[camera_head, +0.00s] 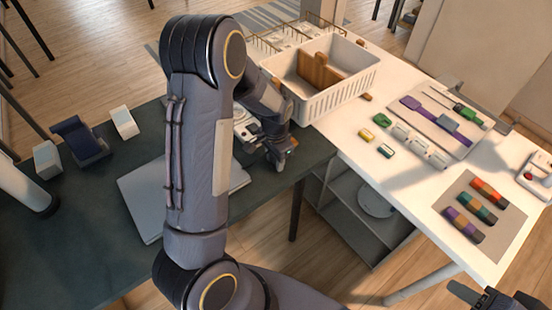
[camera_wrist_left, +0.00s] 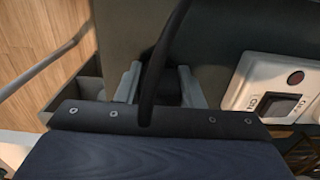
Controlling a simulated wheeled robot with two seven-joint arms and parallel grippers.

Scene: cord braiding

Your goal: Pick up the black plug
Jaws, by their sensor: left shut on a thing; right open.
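My left gripper (camera_head: 283,158) is low over the right part of the dark table in the head view. In the left wrist view its two grey fingers stand on either side of a dark thing, which looks like the black plug (camera_wrist_left: 172,92), and are shut on it. A black cord (camera_wrist_left: 164,40) runs from there up past the camera. The plug's edges are hard to make out against the dark background. A white power strip (camera_wrist_left: 275,88) with a dark switch is right of the fingers, apart from them. My right gripper (camera_head: 492,299) is open at the bottom right, away from the plug.
A white basket (camera_head: 335,92) with a wooden thing stands on the white table behind. Coloured blocks and tools lie on that table to the right. A grey flat panel (camera_head: 140,200) lies on the dark table (camera_head: 75,250). My left arm hides the middle.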

